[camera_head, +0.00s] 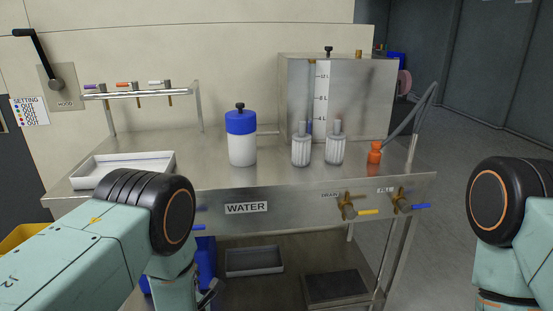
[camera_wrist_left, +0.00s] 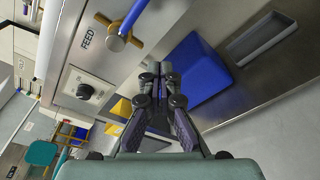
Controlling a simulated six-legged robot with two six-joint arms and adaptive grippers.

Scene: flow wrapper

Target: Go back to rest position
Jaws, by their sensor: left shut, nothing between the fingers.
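My left arm comes in from the left in the head view, bent downward in front of the steel bench (camera_head: 290,210). My left gripper (camera_head: 208,295) shows only in part at the bottom edge, below the bench front. In the left wrist view the left gripper (camera_wrist_left: 160,78) has its fingertips together with nothing between them. A blue container (camera_wrist_left: 196,72) is behind the fingertips there. My right arm shows at the right edge of the head view, and its gripper is out of frame.
The bench holds a white tray (camera_head: 90,170), a blue-and-white bottle (camera_head: 241,140), two ribbed clear bottles (camera_head: 301,150) and a small orange bottle (camera_head: 374,153). Valve handles (camera_head: 348,207) stick out of its front. A lower shelf holds a tray (camera_head: 254,261). Floor at right is clear.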

